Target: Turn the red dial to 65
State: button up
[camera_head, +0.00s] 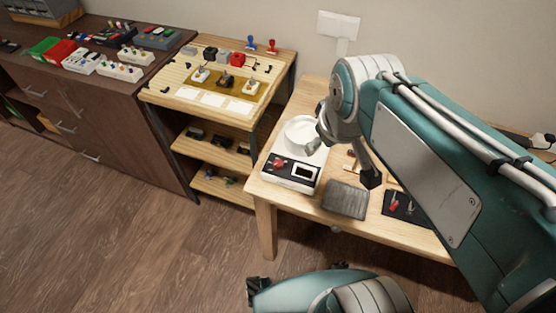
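The red dial (278,163) sits on the front left of a white device (310,158) on the light wooden table (264,190). A small dark-framed display (305,172) is to the right of the dial. Its reading and the dial's marks are too small to read. A round white plate (301,131) is on the device, behind the dial. My gripper (371,179) hangs over the table, to the right of the device and apart from the dial. Its dark end shows, but its fingers are too small and partly hidden to tell whether they are open.
A grey block or pad (346,199) lies right of the device, and a black mat (405,207) with red-handled tools lies farther right. A wooden rack (200,104) stands at left, beside a dark cabinet (92,125). The floor (130,235) in front is clear.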

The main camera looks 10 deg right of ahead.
jog(key=w+a+f+n+g, duration=0.3)
jog(key=w+f+n, duration=0.3)
jog(key=w+n, duration=0.3)
jog(key=n+g, duration=0.2)
jog(key=n, duration=0.4)
send_near(278, 162)
jog(key=f, duration=0.9)
jog(key=shift+s+a+f, duration=0.15)
jog(key=shift+s+f, duration=0.1)
jog(key=shift+s, duration=0.05)
grip_shut()
